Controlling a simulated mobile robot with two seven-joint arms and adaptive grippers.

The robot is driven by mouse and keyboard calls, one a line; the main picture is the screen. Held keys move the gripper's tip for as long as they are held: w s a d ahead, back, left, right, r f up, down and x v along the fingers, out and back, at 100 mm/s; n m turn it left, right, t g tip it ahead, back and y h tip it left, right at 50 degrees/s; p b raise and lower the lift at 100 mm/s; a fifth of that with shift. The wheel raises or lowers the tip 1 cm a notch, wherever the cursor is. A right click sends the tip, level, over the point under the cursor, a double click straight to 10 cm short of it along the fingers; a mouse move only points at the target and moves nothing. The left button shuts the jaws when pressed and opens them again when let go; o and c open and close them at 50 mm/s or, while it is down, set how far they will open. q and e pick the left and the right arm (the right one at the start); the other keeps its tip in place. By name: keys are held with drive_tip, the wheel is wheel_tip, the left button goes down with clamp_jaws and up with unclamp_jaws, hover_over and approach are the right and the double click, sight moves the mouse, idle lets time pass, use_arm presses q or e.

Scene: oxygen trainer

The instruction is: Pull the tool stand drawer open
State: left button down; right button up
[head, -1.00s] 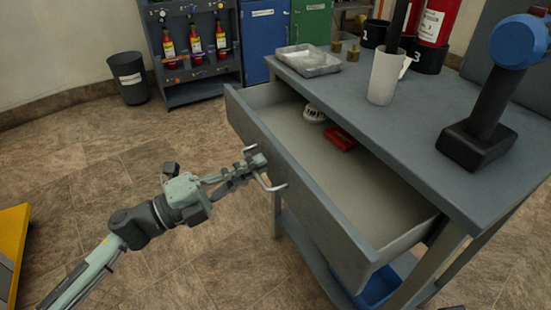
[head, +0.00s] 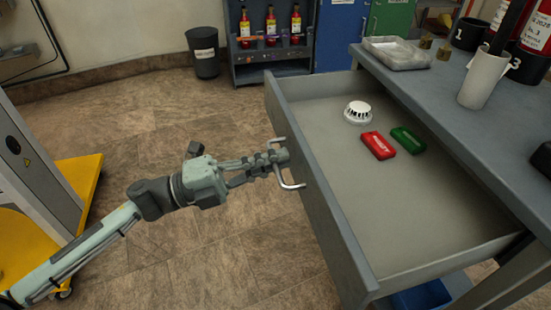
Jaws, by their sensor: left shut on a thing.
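The tool stand (head: 430,82) is a grey table at the right of the head view. Its drawer (head: 345,232) stands well open toward the left. A bent metal bar handle (head: 290,184) is on the drawer front. My left gripper (head: 278,158) is shut on the handle, its fingers at the middle of the bar. Inside the drawer lie a white round detector (head: 357,112), a red box (head: 378,145) and a green box (head: 408,140). My right gripper is not in view.
A blue bin (head: 422,296) is under the drawer. A yellow-based cart (head: 80,185) stands at the left. The floor between is clear.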

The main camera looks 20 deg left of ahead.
use_arm(q)
drive_tip(key=c, duration=1.7)
unclamp_jaws()
drive_tip(key=v, duration=1.2)
